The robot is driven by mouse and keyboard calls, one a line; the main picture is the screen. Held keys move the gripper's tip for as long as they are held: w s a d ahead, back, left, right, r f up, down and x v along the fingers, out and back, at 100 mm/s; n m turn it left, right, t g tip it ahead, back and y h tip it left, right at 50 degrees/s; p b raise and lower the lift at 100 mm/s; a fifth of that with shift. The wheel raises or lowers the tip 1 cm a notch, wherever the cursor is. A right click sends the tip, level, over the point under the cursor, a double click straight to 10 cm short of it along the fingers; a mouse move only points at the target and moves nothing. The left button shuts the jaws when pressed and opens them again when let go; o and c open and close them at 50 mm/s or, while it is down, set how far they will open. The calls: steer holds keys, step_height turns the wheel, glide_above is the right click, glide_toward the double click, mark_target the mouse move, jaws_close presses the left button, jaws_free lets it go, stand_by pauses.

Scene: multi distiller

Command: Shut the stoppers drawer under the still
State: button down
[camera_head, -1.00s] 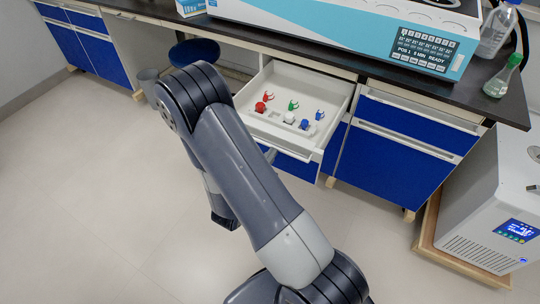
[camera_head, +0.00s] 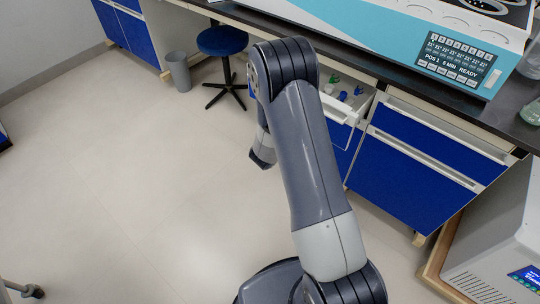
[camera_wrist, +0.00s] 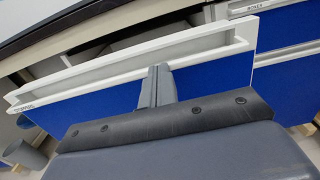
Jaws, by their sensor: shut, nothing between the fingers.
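The stoppers drawer (camera_head: 352,112) is under the bench below the still, partly open, with its left part hidden behind my arm in the head view. Green, blue and white stoppers (camera_head: 344,94) show inside it. In the wrist view the drawer's blue front (camera_wrist: 215,76) and white top lip (camera_wrist: 110,72) run across the picture, with a small label at its left end. My gripper (camera_wrist: 160,70) is shut and empty, its fingertips at the middle of this front, by the lip; exact contact is unclear. The still (camera_head: 400,40) is on the bench top.
A blue cabinet (camera_head: 410,170) stands right of the drawer. A blue stool (camera_head: 222,41) and a grey bin (camera_head: 178,72) are at the left. A white machine (camera_head: 500,245) is at the lower right.

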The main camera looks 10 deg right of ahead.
steer(key=b+x, duration=0.4)
steer(key=x, duration=1.3)
steer(key=shift+w+d, duration=0.2)
steer(key=shift+r, duration=0.2)
